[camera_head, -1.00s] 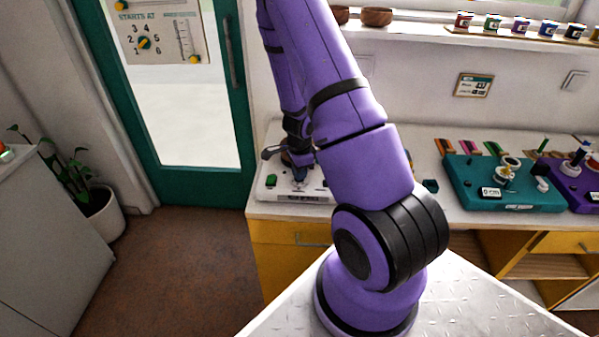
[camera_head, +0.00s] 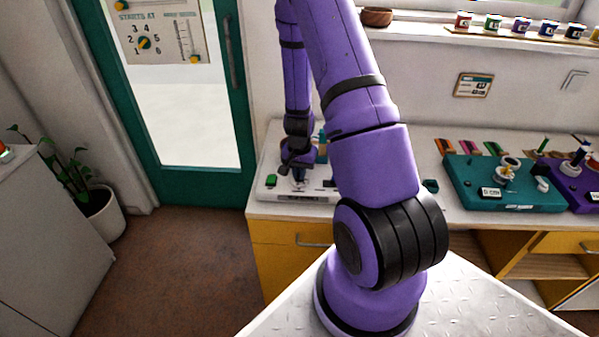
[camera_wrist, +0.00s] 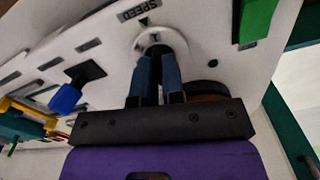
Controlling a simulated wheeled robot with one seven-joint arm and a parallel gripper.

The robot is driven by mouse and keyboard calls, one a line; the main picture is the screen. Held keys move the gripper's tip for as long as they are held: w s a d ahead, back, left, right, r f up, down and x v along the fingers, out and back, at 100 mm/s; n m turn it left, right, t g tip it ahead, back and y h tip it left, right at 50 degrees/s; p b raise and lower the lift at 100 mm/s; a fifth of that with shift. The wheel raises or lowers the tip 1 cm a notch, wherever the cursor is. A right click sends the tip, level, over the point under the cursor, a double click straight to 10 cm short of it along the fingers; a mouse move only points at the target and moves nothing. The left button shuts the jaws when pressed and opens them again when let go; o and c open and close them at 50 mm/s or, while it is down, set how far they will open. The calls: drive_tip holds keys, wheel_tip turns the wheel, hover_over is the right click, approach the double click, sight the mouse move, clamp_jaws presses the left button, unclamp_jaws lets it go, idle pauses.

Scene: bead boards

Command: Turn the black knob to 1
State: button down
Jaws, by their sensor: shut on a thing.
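The white board (camera_head: 268,195) lies on the counter beside the door. In the wrist view its panel (camera_wrist: 205,25) fills the upper part, with a SPEED label and a small black triangle by a round white dial (camera_wrist: 147,42). The black knob (camera_wrist: 158,48) is at this dial, mostly hidden by my fingers. My gripper (camera_wrist: 159,62) is shut on the knob, its two blue fingers close together on either side. One mark shows on the dial, but I cannot read it surely. In the head view my wrist partly covers the board and the knob is hidden.
A black switch with a blue tip (camera_wrist: 66,97) and a green button (camera_wrist: 255,18) flank the dial. A teal board (camera_head: 515,195) and a purple board (camera_head: 575,172) stand to the right. A brown bowl (camera_head: 377,17) sits on the shelf.

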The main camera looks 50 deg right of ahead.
drive_tip(key=shift+n, duration=1.1)
drive_tip(key=c, duration=1.2)
unclamp_jaws()
drive_tip(key=shift+r, duration=0.1)
wheel_tip(320, 180, up, 11)
drive_tip(key=shift+f, duration=0.15)
